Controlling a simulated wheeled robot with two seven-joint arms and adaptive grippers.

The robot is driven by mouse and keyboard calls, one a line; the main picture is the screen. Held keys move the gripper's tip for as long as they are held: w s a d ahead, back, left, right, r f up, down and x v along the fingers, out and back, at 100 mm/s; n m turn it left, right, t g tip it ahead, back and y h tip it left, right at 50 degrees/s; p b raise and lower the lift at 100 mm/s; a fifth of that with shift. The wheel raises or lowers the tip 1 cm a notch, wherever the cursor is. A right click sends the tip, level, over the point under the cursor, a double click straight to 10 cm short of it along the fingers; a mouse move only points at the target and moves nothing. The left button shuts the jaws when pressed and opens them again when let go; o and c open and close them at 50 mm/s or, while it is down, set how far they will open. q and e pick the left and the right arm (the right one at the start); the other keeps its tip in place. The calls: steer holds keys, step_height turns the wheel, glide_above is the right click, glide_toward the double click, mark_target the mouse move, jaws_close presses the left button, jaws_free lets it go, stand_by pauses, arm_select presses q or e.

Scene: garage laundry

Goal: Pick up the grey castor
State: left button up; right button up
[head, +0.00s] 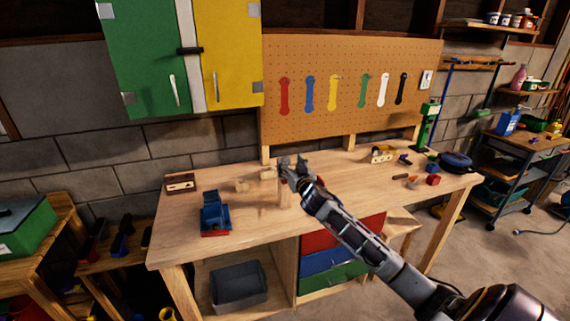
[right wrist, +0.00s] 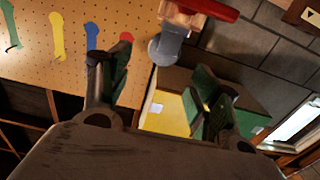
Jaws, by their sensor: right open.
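What looks like the grey castor (right wrist: 165,48) shows at the top middle of the right wrist view. It is a rounded grey piece against a wooden and red part (right wrist: 205,10), which is cut off by the picture's top edge. My right gripper (right wrist: 160,90) is open, with its two dark fingers apart and nothing between them. The castor appears beyond the fingertips, apart from them. In the head view my right gripper (head: 286,166) is over the middle of the workbench (head: 330,185) and hides what is behind it; I cannot make out the castor there. My left gripper is not in view.
A blue vise (head: 214,216) stands at the bench's front left. A red block (head: 433,180) and small tools lie on the right. A pegboard (head: 350,115) and cabinets (head: 150,60) are behind. The bench's front middle is mostly clear.

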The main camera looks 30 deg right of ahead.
mark_target(286, 159)
steer(key=shift+w+d, duration=0.1)
steer(key=shift+w, duration=0.35)
steer(key=shift+p+x, duration=0.75)
steer(key=shift+x, duration=1.8)
steer(key=shift+f, duration=0.15)
steer(key=c, duration=1.1)
